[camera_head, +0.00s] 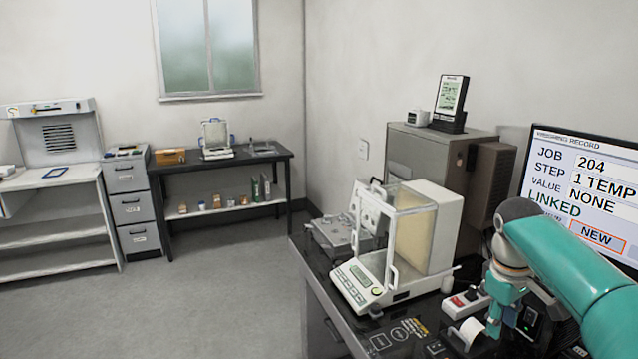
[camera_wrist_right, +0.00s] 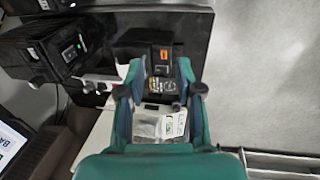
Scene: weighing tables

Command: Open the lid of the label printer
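A black box with a small green light (camera_head: 530,318), which looks like the label printer, stands at the lower right in the head view, partly behind my right gripper. A black box with a green light (camera_wrist_right: 68,50) also shows at the upper left in the right wrist view. I cannot make out its lid clearly. My right gripper (camera_head: 493,322) hangs beside the box in the head view. In the right wrist view its two teal fingers (camera_wrist_right: 160,92) are apart, with no object clearly held between them. My left gripper is not in view.
A balance with a glass draft shield (camera_head: 410,245) stands left of my right arm. A white paper roll (camera_head: 468,332) and a power strip with a red switch (camera_head: 462,302) lie near the gripper. A monitor (camera_head: 585,190) is behind. The floor at left is clear.

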